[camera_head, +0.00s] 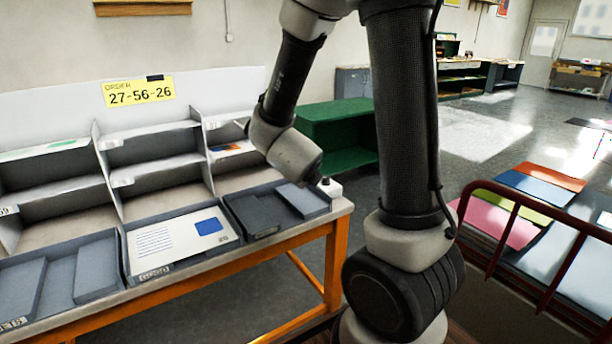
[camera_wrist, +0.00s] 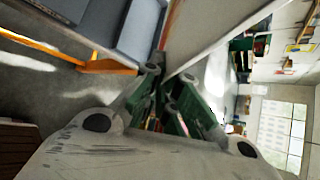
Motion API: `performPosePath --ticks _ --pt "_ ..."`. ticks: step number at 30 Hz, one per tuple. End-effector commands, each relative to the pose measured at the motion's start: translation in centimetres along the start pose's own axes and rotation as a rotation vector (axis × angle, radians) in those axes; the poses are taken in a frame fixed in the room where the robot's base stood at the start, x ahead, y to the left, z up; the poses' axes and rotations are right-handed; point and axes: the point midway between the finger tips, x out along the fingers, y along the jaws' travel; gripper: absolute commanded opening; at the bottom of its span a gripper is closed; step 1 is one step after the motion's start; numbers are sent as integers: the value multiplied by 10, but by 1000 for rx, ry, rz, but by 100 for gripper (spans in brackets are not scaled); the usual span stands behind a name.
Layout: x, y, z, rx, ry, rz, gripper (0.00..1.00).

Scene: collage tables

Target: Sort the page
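A white page (camera_head: 180,240) with printed lines and a blue square lies flat in the middle front tray (camera_head: 133,262) on the table. A yellow sign (camera_head: 138,92) above the shelves reads "ORDER 27-56-26". Grey open compartments (camera_head: 118,180) stand behind the trays. In the head view my wrist hangs over the right end of the table, and the gripper is hidden or too unclear to tell. In the wrist view the dark fingers of my gripper (camera_wrist: 170,80) point away from the camera. No page shows between them, and their spacing is unclear.
A grey tray (camera_head: 40,320) at left and a dark tray (camera_head: 258,234) at right hold grey pieces. A small white item (camera_head: 328,188) is at the table's right corner. A green shelf (camera_head: 335,125) stands behind. A red-railed rack (camera_head: 500,200) with coloured sheets stands at right.

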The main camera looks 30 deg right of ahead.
Motion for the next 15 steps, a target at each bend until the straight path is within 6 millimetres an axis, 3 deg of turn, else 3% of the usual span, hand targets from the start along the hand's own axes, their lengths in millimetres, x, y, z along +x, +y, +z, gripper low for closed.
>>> performPosePath --ticks 11,15 --pt "0 0 0 -33 1 -40 0" --pt "1 3 0 -131 2 -145 0"
